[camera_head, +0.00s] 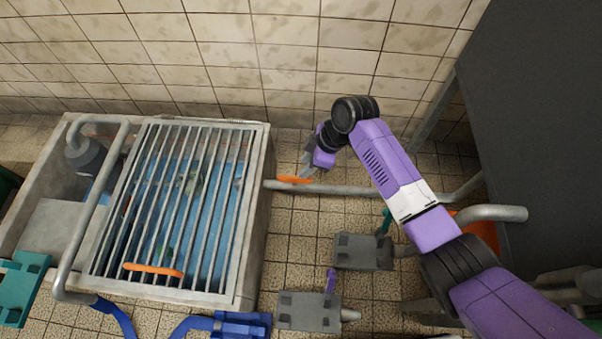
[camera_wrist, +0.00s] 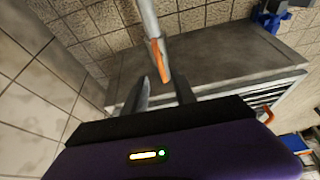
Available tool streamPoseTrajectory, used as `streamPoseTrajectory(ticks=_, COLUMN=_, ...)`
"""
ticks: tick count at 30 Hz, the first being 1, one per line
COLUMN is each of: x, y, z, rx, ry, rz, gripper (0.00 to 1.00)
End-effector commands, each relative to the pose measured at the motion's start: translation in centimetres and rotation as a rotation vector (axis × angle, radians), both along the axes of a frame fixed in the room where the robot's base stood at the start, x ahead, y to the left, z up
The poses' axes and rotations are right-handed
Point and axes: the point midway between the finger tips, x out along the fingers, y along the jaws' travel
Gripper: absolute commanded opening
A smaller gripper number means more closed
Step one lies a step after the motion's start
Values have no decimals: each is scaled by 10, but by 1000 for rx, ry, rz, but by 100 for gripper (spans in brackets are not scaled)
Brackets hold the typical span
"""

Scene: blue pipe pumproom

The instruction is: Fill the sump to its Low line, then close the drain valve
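The sump (camera_head: 255,215) is a concrete basin under a metal bar grate, with blue water (camera_head: 225,215) visible between the bars. Its level marks cannot be read. A grey pipe (camera_head: 345,190) leaves its right wall and carries an orange lever (camera_head: 294,179), which I take for the drain valve handle. My gripper (camera_head: 306,170) is just above this lever. In the wrist view the two fingers (camera_wrist: 162,92) are apart, and the orange lever (camera_wrist: 158,60) shows by their tips. I cannot tell whether they touch it. A second orange handle (camera_head: 153,269) lies along the grate's front.
A grey pipe (camera_head: 95,205) bends over the sump's left side, near a grey cylinder (camera_head: 85,155). Grey blocks (camera_head: 308,311) and (camera_head: 362,251) stand on the tiled floor. Blue parts (camera_head: 225,325) lie in front. A dark panel (camera_head: 540,120) is at right; a tiled wall is behind.

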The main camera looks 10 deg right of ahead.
Motion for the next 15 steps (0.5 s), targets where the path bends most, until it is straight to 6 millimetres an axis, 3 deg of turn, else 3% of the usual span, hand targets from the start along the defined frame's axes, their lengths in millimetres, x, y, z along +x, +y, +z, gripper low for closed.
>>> streamPoseTrajectory(ticks=5, x=-1, y=2, z=-10, rx=-6, ry=-3, rz=25, gripper=33)
streamPoseTrajectory(ticks=15, x=3, y=21, z=-57, rx=-6, ry=-3, rz=24, gripper=33)
